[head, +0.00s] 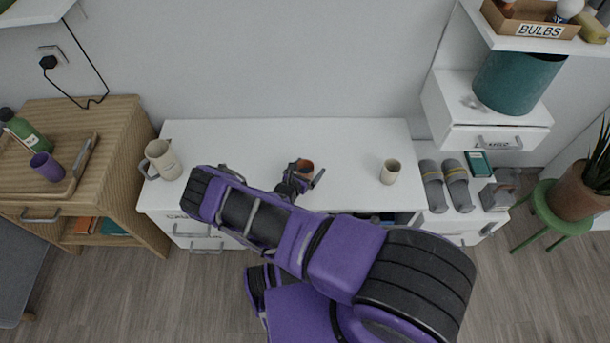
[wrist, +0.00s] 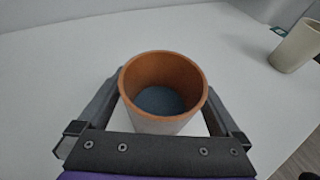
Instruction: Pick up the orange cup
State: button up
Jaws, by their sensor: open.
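The orange cup (head: 306,166) stands upright on the white desk (head: 350,140), partly hidden behind my gripper in the head view. In the wrist view the cup (wrist: 163,88) shows an orange rim and inside, a dark bluish bottom and a paler outer wall. My gripper (head: 304,180) is open, with one finger on each side of the cup. In the wrist view the cup sits between the fingers (wrist: 162,105); I cannot tell whether either finger touches it.
A beige cup (head: 390,172) stands to the right on the desk, and a beige pitcher (head: 162,160) at the left end. Grey slippers (head: 444,184) lie on the lower surface at right. The desk top behind the orange cup is clear.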

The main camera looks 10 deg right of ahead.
grip_shut()
dwell(0.4)
jog(key=shift+r, duration=0.1)
